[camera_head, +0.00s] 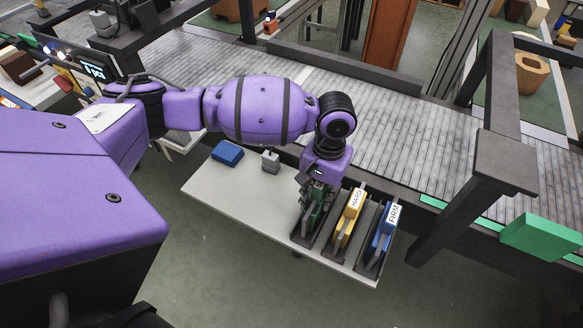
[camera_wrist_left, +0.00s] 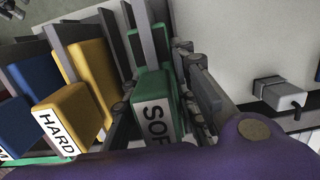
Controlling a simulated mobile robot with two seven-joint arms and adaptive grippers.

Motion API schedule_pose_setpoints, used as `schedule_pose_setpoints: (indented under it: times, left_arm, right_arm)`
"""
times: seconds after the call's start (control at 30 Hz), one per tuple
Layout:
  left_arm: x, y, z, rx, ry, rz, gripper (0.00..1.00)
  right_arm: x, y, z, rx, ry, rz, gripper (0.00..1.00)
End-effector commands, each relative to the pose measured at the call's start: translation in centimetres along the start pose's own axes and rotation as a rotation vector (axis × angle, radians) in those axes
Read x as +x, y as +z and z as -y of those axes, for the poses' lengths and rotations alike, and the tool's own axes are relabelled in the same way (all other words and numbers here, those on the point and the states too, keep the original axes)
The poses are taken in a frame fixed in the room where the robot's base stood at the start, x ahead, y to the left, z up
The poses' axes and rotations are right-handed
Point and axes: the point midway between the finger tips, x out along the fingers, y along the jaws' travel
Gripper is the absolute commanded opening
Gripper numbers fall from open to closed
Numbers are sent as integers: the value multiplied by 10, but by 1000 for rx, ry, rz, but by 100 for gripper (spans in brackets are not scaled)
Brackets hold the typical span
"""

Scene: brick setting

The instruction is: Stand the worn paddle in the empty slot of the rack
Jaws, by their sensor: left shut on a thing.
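My left gripper (camera_head: 317,192) is shut on a green paddle (camera_head: 314,216), at the left end of the rack (camera_head: 304,240). In the left wrist view the green paddle (camera_wrist_left: 153,103) carries a label reading "SOF", the rest being hidden, and sits between the gripper's fingers. It stands roughly upright at the left slot; whether its lower edge rests on the slot's bottom is hidden. A yellow paddle (camera_head: 349,219) marked "HARD" and a blue paddle (camera_head: 382,233) marked "FIRM" stand in the other slots. I cannot tell wear on any paddle. My right gripper is not in view.
The rack stands at the right end of a pale table (camera_head: 232,190). A blue block (camera_head: 227,152) and a small grey object (camera_head: 270,161) lie farther left at the back. A dark post (camera_head: 470,200) rises right of the table. The table's front left is clear.

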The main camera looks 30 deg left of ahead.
Motion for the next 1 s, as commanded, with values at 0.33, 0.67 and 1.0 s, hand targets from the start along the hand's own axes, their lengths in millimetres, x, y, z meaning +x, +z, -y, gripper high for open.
schedule_pose_setpoints:
  times: [0.33,0.67,1.0]
  left_arm:
    - [6,-2,-1,3,2,-5,0]
    - [9,-2,-1,3,1,-4,45]
    - [-2,-2,-1,3,1,-5,45]
  right_arm:
    - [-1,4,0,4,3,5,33]
    - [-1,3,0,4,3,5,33]
    - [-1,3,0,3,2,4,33]
